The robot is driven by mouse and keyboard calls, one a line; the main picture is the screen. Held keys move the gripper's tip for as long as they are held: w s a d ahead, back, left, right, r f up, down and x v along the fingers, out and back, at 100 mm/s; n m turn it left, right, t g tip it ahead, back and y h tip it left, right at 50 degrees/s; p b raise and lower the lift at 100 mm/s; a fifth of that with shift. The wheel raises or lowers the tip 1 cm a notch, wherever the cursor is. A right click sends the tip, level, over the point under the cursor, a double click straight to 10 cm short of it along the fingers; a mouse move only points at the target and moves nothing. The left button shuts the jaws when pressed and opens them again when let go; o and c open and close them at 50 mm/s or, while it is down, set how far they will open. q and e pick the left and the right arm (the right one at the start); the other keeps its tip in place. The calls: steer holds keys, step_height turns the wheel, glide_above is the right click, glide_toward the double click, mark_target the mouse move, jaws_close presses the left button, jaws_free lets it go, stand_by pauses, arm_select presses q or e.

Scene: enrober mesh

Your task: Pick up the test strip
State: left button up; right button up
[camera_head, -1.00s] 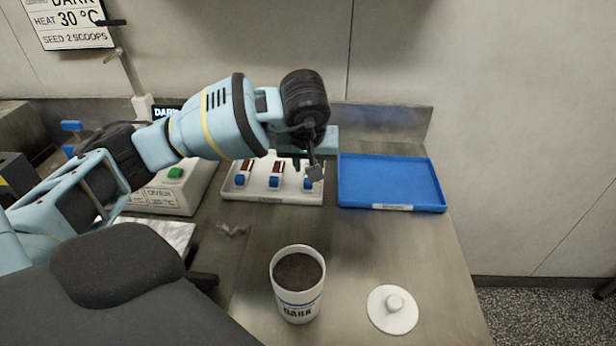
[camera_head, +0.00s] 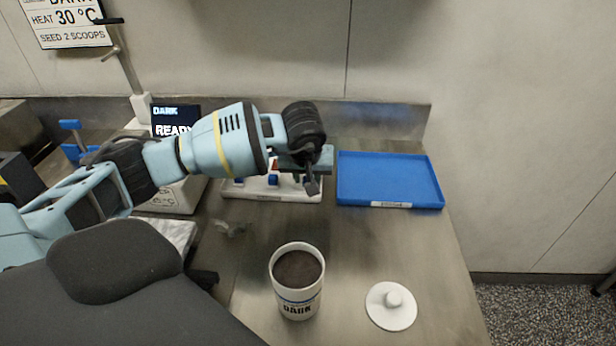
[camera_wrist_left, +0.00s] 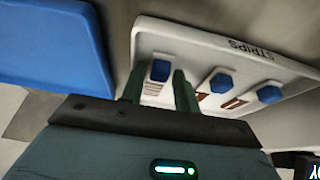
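Several test strips with blue handles lie in a white tray labelled STRIPS (camera_wrist_left: 215,43), which also shows in the head view (camera_head: 260,196). In the left wrist view, one strip's blue handle (camera_wrist_left: 160,70) is at the left end of the tray, with two others (camera_wrist_left: 221,82) (camera_wrist_left: 269,94) to its right. My left gripper (camera_wrist_left: 158,76) is open, its two green fingers on either side of the left-hand handle, with small gaps showing. In the head view my left gripper (camera_head: 306,184) is over the tray's right end and hides that strip. My right gripper is not in view.
An empty blue tray (camera_head: 390,180) stands right of the strip tray. A white DARK tub (camera_head: 298,300) of brown contents and a white lid (camera_head: 391,306) are nearer on the counter. A screen (camera_head: 176,120) reads DARK, READY. The counter between is mostly clear.

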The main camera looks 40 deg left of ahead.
arm_select(q)
jaws_close()
steer(key=shift+r, duration=0.15)
